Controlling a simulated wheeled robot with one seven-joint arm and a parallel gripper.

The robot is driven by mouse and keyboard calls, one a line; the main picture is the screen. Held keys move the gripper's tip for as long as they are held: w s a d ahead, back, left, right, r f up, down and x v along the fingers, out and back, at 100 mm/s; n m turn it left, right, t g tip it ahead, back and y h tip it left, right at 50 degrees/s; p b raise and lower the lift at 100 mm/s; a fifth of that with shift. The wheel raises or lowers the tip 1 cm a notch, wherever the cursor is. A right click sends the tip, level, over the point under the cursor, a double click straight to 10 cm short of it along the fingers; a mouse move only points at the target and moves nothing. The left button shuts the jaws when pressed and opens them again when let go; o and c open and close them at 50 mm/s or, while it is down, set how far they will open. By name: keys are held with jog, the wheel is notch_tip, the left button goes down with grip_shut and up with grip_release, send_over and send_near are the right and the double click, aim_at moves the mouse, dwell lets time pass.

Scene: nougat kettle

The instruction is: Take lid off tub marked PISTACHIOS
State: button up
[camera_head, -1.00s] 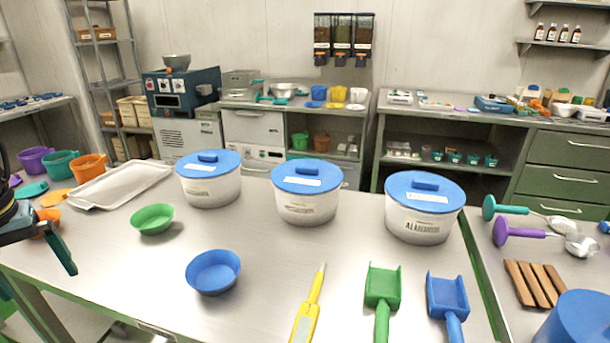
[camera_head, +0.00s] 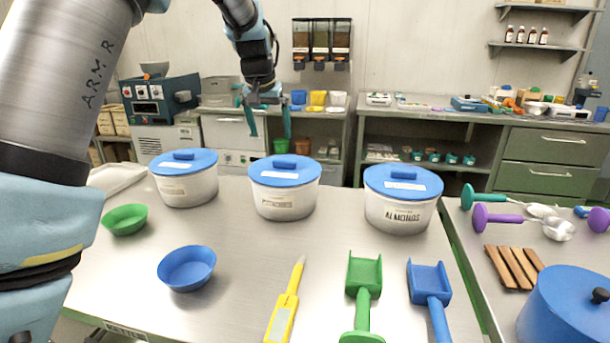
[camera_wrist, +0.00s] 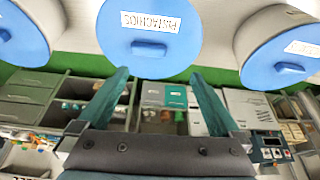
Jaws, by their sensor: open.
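Three white tubs with blue lids stand in a row on the steel table. The middle tub (camera_head: 284,204) has a blue lid (camera_head: 285,171) with a bar handle and a white label. In the wrist view this lid (camera_wrist: 148,52) shows the word PISTACHIOS, upside down. My gripper (camera_head: 270,134) is open and empty, its two teal fingers pointing down, above the middle tub in the head view and clear of its lid. In the wrist view the fingertips (camera_wrist: 159,76) spread either side of the lid's near edge. The right tub (camera_head: 399,212) reads ALMONDS; the left tub (camera_head: 187,188) has a label too small to read.
A green bowl (camera_head: 125,219), a blue bowl (camera_head: 187,268), a yellow thermometer-like tool (camera_head: 285,311), a green scoop (camera_head: 363,290) and a blue scoop (camera_head: 430,287) lie in front of the tubs. A blue pot (camera_head: 565,312) stands at right. The space above the lids is open.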

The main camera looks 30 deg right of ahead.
aim_at(284, 160)
jog(key=d+f, duration=0.1)
jog(key=f, duration=0.1)
jog(key=d+f+p, duration=0.1)
jog(key=d+f, duration=0.1)
jog(key=shift+w+d+p, duration=0.15)
jog(key=shift+w+p, duration=0.05)
jog(key=shift+p, duration=0.1)
jog(key=shift+s+a+p+x, duration=0.15)
jog(key=shift+p+x, duration=0.55)
jog(key=shift+x, duration=0.85)
jog(key=shift+s+a+p+x, duration=0.15)
jog(key=shift+p+x, duration=0.55)
jog(key=shift+x, duration=0.8)
jog(key=shift+f, duration=0.15)
jog(key=c, duration=1.1)
jog(key=shift+r+b, duration=0.35)
jog(key=shift+r, duration=6.2)
